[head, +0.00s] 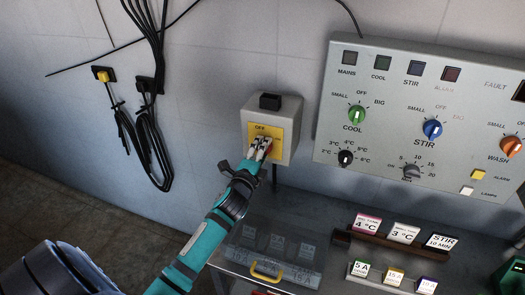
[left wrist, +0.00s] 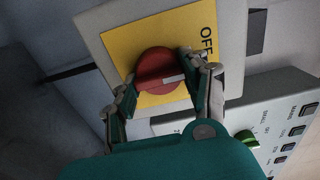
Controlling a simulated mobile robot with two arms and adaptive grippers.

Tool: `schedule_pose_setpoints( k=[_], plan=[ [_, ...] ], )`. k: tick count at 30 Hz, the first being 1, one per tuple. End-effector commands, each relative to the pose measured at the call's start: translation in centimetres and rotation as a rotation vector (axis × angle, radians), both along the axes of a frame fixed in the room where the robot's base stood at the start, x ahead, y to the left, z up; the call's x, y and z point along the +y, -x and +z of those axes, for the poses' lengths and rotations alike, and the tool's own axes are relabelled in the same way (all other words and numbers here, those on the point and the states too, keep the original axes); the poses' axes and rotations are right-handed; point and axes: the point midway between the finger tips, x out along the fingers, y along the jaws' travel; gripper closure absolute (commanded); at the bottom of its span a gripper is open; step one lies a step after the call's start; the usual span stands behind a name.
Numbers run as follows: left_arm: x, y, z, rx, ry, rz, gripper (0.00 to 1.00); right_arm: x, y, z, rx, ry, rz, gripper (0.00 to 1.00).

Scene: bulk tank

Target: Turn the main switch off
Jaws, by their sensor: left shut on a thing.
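The main switch is a grey box (head: 286,117) on the wall with a yellow plate, lettered OFF at its top. Its red knob (left wrist: 157,72) has a raised grip bar with a white mark. In the left wrist view the mark points roughly toward the OFF side of the yellow plate (left wrist: 124,46). My left gripper (head: 262,146) reaches up to the plate and is shut on the red knob, one finger at each end of the bar. In the head view the fingers hide most of the knob. My right gripper is not in view.
A control panel (head: 328,142) with knobs and lamps is right of the switch. Below are a clear-lidded box with a yellow handle (head: 267,271) and racks of label cards (head: 404,232) on a bench. Black cables (head: 150,130) hang on the wall at left.

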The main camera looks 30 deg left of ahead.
Motion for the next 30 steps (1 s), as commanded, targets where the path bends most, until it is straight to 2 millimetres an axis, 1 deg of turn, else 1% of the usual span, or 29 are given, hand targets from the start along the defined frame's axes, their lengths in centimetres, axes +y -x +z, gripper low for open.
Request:
schedule_pose_setpoints(
  k=[10,11,16,25,28,30],
  plan=[
    [0.0,0.0,-0.1,0.001,0.008,0.002,0.85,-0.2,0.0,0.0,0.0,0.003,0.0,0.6],
    [0.0,0.0,-0.1,0.001,0.008,0.001,0.52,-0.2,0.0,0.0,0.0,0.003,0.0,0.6],
    [0.0,0.0,-0.1,0.001,0.006,0.001,0.3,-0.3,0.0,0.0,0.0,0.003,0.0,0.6],
    [0.0,0.2,-0.1,0.0,0.004,0.0,0.29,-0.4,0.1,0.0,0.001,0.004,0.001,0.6],
    [-0.2,0.9,-0.1,0.0,0.004,0.0,0.29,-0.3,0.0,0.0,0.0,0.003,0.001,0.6],
    [-0.5,2.0,-0.1,0.001,0.004,0.0,0.29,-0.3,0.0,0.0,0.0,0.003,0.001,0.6]
  ],
)
